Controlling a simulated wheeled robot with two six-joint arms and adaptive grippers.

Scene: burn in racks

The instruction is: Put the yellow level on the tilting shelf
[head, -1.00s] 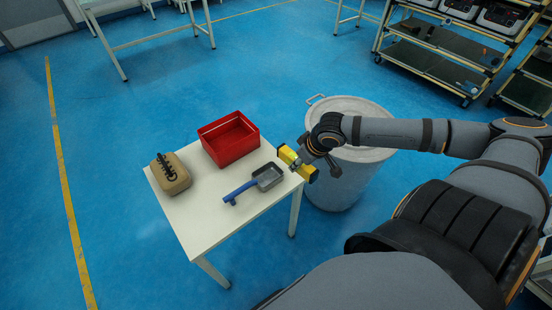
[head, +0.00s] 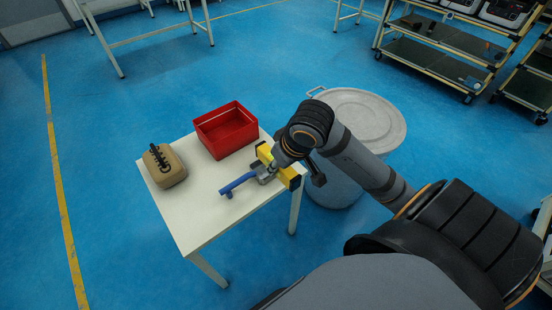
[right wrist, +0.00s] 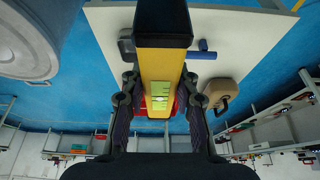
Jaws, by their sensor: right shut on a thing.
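The yellow level (head: 265,153) has black ends and is held by my right gripper (head: 276,164) over the near right edge of the small white table. In the right wrist view the yellow level (right wrist: 160,68) lies between the two fingers of my right gripper (right wrist: 161,98), which are shut on it. Its vial window shows yellow-green. The tilting shelf cannot be made out for certain; tiered shelf racks (head: 440,45) stand at the upper right. My left gripper is not in view.
The white table (head: 205,220) holds a red bin (head: 226,130), a tan canister (head: 165,166) and a blue-handled scoop (head: 238,183), partly hidden by my gripper. A large grey lidded barrel (head: 365,120) stands beside the table.

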